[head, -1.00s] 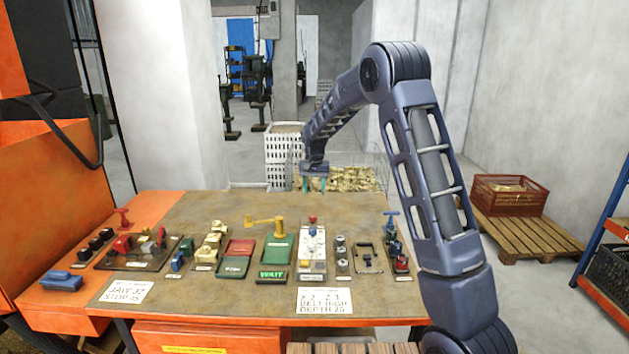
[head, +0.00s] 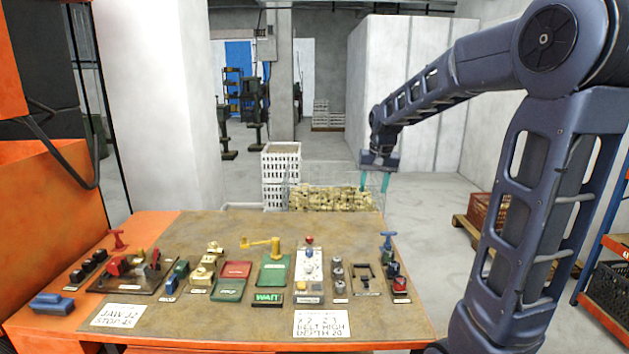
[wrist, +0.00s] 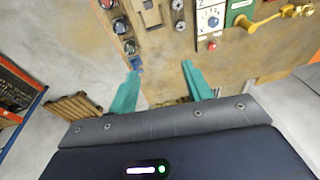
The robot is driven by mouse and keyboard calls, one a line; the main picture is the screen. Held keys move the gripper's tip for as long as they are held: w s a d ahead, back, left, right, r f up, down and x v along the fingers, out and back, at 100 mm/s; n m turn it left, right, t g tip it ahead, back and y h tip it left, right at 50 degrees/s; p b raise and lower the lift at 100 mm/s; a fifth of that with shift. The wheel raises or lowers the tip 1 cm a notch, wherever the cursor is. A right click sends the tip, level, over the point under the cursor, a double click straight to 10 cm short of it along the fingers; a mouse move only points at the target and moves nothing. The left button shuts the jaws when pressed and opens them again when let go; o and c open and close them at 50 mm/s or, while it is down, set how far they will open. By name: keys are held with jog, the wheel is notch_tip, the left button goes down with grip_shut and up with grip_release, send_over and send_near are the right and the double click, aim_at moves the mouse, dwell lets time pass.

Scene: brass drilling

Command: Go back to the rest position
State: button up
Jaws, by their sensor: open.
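My gripper (head: 374,181) hangs in the air beyond the back right corner of the workbench (head: 170,234) in the head view, clear of everything on it. Its teal fingers are apart with nothing between them. In the wrist view my gripper (wrist: 168,84) also shows open and empty, with the bench top and its devices below and beyond the fingers. My arm reaches in from the right side of the head view, bent at a high elbow.
The bench carries a yellow lever (head: 262,243), a green WAIT sign (head: 268,298), a white dial panel (head: 309,268) and a blue-handled valve (head: 387,240). Behind it are white crates (head: 281,163) and a wire bin of brass-coloured pieces (head: 331,198). A pallet with a red crate (head: 488,212) stands right.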

jog(key=s+d+t, duration=0.1)
jog(key=s+d, duration=0.2)
jog(key=s, duration=0.5)
jog(key=s+d, duration=0.3)
jog(key=s, duration=0.5)
jog(key=s+d+f+t, duration=0.1)
jog(key=s+d, duration=0.3)
jog(key=s, duration=0.4)
jog(key=shift+t+h, duration=0.3)
jog(key=shift+h, duration=0.1)
jog(key=shift+s, duration=0.1)
jog(key=shift+c, duration=0.2)
